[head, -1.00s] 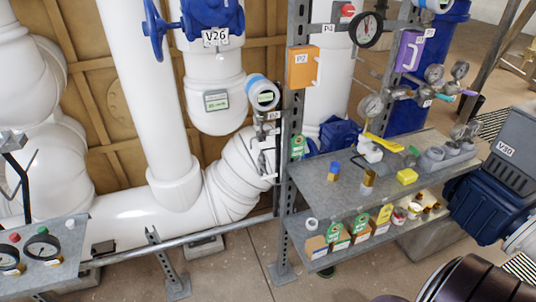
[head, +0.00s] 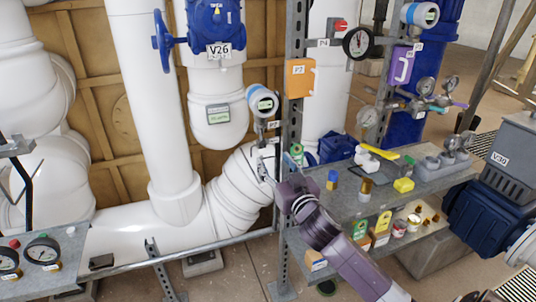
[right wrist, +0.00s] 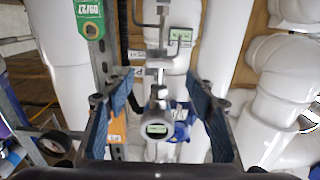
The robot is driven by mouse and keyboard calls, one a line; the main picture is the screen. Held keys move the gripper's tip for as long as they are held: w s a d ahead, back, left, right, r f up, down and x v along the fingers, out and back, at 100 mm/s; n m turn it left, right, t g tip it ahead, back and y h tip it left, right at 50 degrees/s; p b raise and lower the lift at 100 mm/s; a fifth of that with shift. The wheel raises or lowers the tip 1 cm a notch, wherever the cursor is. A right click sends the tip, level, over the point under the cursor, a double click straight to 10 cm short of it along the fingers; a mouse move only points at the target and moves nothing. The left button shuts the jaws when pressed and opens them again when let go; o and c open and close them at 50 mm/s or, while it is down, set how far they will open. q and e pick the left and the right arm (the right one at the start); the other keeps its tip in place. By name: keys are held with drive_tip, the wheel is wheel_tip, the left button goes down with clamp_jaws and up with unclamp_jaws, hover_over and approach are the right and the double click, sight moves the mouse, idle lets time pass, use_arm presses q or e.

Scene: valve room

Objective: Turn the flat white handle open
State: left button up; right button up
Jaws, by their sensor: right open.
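Below a round blue-and-white transmitter (head: 262,101) stands a narrow stack of pale metal fittings (head: 262,150). In the right wrist view the fittings (right wrist: 158,66) run down the middle, with a thin lever-like part (right wrist: 179,42) at their side. I cannot tell surely whether this part is the flat white handle. My right gripper (head: 277,166) is at the fittings, beside the grey post. In the right wrist view my right gripper (right wrist: 161,92) is open, its two blue-padded fingers on either side of the fittings with gaps visible. My left gripper is out of view.
A grey post (head: 293,130) carries an orange box (head: 299,78) close by. Grey shelves (head: 345,205) right of it hold tags, small parts and a yellow-handled valve (head: 378,151). Large white pipes (head: 150,100) stand behind. A gauge panel (head: 70,262) is at the lower left.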

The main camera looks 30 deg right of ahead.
sight(267, 152)
drive_tip(key=x, duration=0.6)
drive_tip(key=shift+a+p, duration=0.1)
drive_tip(key=shift+p, duration=0.3)
drive_tip(key=c, duration=1.2)
drive_tip(key=shift+o, duration=0.2)
